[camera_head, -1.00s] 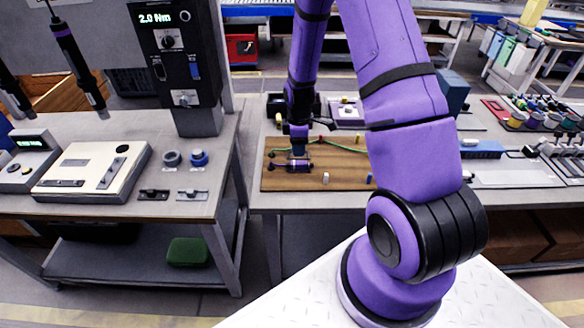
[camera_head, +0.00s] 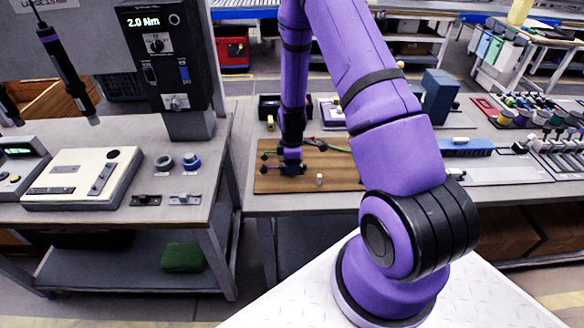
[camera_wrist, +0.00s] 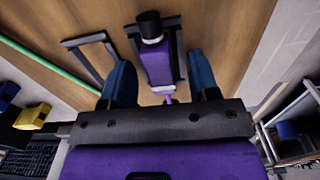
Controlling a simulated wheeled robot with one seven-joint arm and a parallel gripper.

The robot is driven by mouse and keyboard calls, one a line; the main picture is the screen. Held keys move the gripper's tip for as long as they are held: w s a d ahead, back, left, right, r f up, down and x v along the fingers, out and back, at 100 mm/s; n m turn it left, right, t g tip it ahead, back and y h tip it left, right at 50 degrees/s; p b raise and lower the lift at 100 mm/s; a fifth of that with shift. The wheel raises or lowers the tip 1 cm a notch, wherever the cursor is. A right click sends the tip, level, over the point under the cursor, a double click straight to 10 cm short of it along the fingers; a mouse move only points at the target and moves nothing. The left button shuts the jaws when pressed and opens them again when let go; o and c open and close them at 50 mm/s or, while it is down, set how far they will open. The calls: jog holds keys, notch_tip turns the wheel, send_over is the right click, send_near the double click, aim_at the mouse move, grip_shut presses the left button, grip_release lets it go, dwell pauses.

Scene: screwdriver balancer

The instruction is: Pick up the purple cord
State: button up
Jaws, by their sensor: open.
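In the wrist view, a purple connector (camera_wrist: 158,62) with a pale ring and a black end lies over the wooden board (camera_wrist: 225,40). A thin purple piece of cord (camera_wrist: 168,98) runs from it toward my gripper and disappears behind the gripper body. My gripper (camera_wrist: 162,72) is open, its two blue fingers on either side of the purple connector. Whether they touch it cannot be told. In the head view my gripper (camera_head: 288,168) is low over the left part of the wooden board (camera_head: 340,181), and it hides most of the purple cord.
Dark brackets (camera_wrist: 92,55) stand on the board beside the connector. A green cord (camera_head: 335,146) crosses the board's back. A small white peg (camera_head: 319,179) stands right of my gripper. A black bin (camera_head: 282,107) sits behind. A left bench holds a torque tester (camera_head: 165,60).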

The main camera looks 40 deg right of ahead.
jog(key=shift+c, duration=0.4)
jog(key=c, duration=0.9)
jog(key=shift+r, duration=0.1)
